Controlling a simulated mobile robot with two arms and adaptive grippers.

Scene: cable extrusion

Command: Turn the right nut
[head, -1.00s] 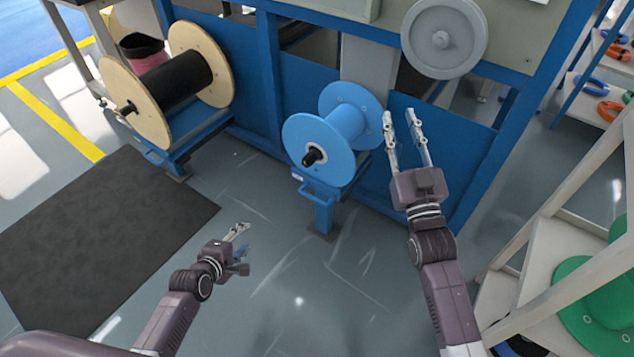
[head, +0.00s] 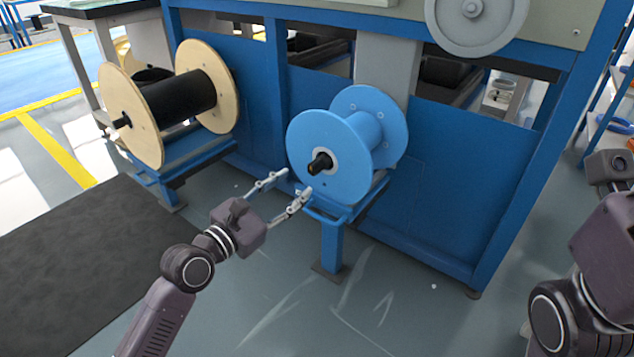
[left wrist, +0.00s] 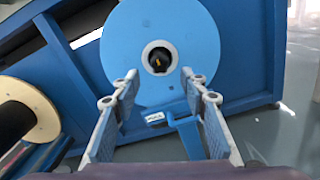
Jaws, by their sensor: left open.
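The right nut (head: 320,163) is a small dark piece on the axle end at the centre of the blue spool (head: 330,130). In the left wrist view the nut (left wrist: 159,60) sits in a white-ringed hole, ahead of and between the fingers. My left gripper (head: 295,183) is open and empty, just below and left of the nut, apart from it. Its two fingers also show in the left wrist view (left wrist: 157,88). My right arm stands at the right edge of the head view; its fingertips are not visible.
A wooden-flanged spool (head: 133,115) with black cable stands to the left. The blue spool rests on a blue stand (head: 331,240) before the blue machine frame (head: 450,180). A dark mat (head: 70,260) lies at left. The floor in front is clear.

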